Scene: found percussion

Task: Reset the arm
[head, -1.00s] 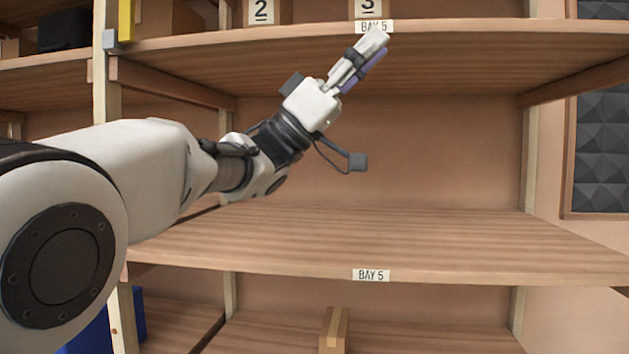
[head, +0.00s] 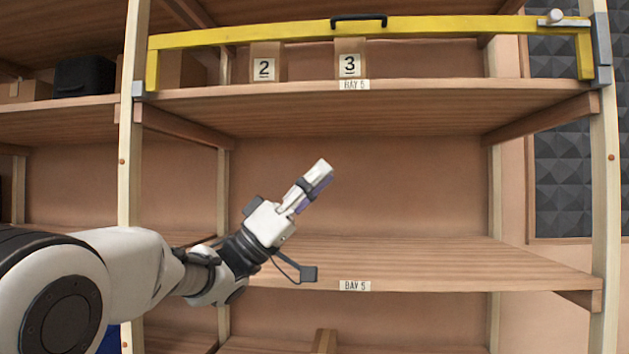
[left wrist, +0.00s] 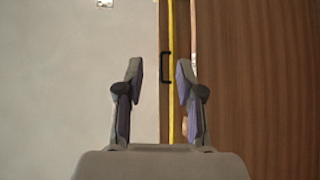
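My left gripper (head: 319,172) is white and grey with purple finger pads. In the head view it points up and right, in front of the open space between the two shelves. In the left wrist view its two fingers (left wrist: 159,68) stand apart with nothing held between them. My right gripper is in neither view.
A yellow bar (head: 240,33) with a black handle (head: 358,20) spans the front of the upper shelf (head: 440,93). Boxes marked 2 (head: 265,50) and 3 (head: 350,50) stand behind it. The middle shelf (head: 430,262) is bare. A box (head: 325,341) sits below.

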